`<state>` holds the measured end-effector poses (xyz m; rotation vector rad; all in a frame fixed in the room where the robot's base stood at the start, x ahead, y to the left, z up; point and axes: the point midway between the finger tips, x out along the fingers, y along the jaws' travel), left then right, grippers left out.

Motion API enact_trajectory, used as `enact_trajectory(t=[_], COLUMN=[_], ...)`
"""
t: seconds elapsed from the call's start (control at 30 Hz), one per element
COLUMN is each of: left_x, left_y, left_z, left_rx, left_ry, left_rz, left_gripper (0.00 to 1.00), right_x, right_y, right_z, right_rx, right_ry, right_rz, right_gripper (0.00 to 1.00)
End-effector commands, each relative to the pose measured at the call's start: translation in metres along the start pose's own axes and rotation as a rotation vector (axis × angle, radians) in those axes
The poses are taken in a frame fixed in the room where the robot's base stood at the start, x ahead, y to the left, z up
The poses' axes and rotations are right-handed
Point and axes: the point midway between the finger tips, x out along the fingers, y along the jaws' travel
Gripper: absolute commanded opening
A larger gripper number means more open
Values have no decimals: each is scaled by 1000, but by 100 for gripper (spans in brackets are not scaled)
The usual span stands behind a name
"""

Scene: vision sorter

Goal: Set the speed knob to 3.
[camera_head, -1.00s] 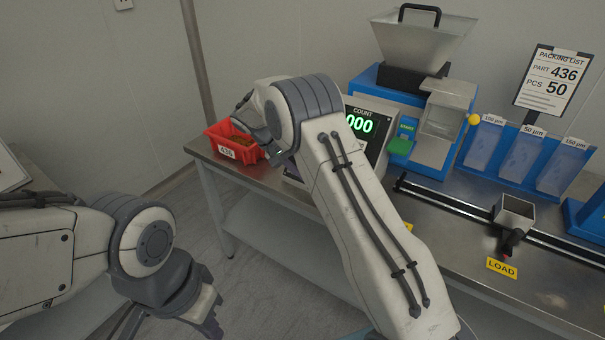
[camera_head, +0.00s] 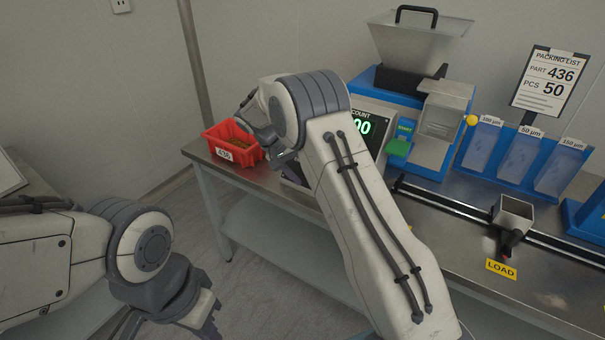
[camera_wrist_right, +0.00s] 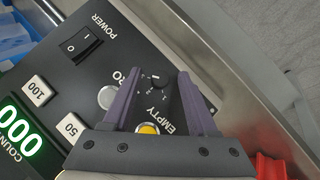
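The speed knob (camera_wrist_right: 157,83), a small dark dial with a pointer and tick marks, sits on the counter's black panel in the right wrist view. My right gripper (camera_wrist_right: 158,75) is open, with one purple finger on each side of the knob and apparent gaps to both. I cannot tell its height above the panel. In the head view my right arm covers the knob and much of the counter, whose green display (camera_head: 362,127) shows partly. My left gripper (camera_head: 212,322) is low at the left, away from the bench, its opening unclear.
A power switch (camera_wrist_right: 81,44), a grey button (camera_wrist_right: 107,97) and a yellow EMPTY button (camera_wrist_right: 148,129) lie near the knob. A red bin (camera_head: 236,152) labelled 436 stands at the bench's left end. The blue feeder with its hopper (camera_head: 420,40) stands behind the counter.

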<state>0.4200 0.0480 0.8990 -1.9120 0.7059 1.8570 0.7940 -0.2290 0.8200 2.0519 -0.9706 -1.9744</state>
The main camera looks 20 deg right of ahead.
Motion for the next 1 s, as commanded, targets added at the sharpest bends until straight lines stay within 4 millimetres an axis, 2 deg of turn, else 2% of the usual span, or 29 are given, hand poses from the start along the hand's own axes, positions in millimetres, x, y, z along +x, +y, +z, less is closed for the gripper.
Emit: enact_trajectory(t=[0.27, 0.37, 0.7, 0.83, 1.0], left_x=[-1, -2, -7, -9, -9], left_y=[0, 0, 0, 1, 1], left_z=[0, 0, 0, 0, 0], left_rx=[0, 0, 0, 0, 0], left_ry=[0, 0, 0, 0, 0], left_rz=[0, 0, 0, 0, 0], left_gripper=[0, 0, 0, 0, 0], right_x=[-6, -18, -84, -99, -106], right_y=[-1, 0, 0, 0, 0], right_z=[-2, -2, -1, 0, 0], right_rx=[0, 0, 1, 0, 1], right_ry=[8, 10, 8, 5, 3], right_rz=[-3, -4, -3, -3, -2], right_gripper=[58, 58, 58, 58, 58])
